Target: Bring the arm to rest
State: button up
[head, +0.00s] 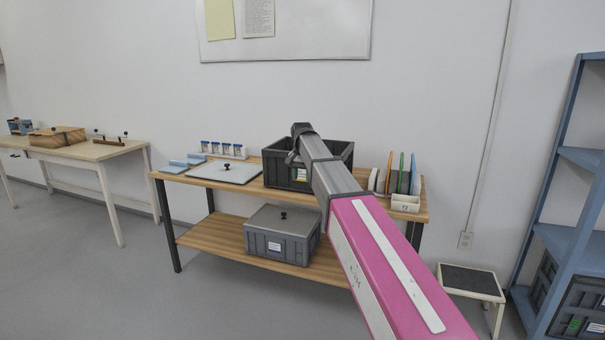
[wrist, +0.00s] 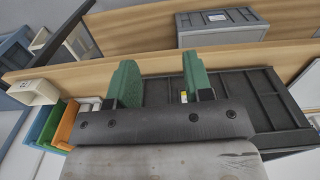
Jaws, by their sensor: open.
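My arm, pink then grey, stretches out from the lower right of the head view over the workbench (head: 235,235). Its far end is in front of the dark open crate (head: 335,155) on the bench top. In the wrist view my gripper (wrist: 158,84) shows two green fingers spread apart with nothing between them. The bench top's wooden edge (wrist: 285,53) and the dark crate (wrist: 265,100) lie beyond the fingers. In the head view the fingers cannot be made out.
A lidded grey box (head: 282,235) is on the lower shelf. A step stool (head: 470,282) and blue shelving (head: 570,230) stand right.

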jog(key=s+d+f+n, duration=0.1)
jog(key=s+d+f, duration=0.5)
jog(key=s+f, duration=0.4)
jog(key=s+d+f+n, duration=0.1)
jog(key=s+d+f, duration=0.5)
jog(key=s+f, duration=0.4)
jog(key=s+d+f+n, duration=0.1)
jog(key=s+d+f, duration=0.6)
jog(key=s+f, duration=0.4)
jog(key=shift+f, duration=0.75)
jog(key=shift+d, duration=0.2)
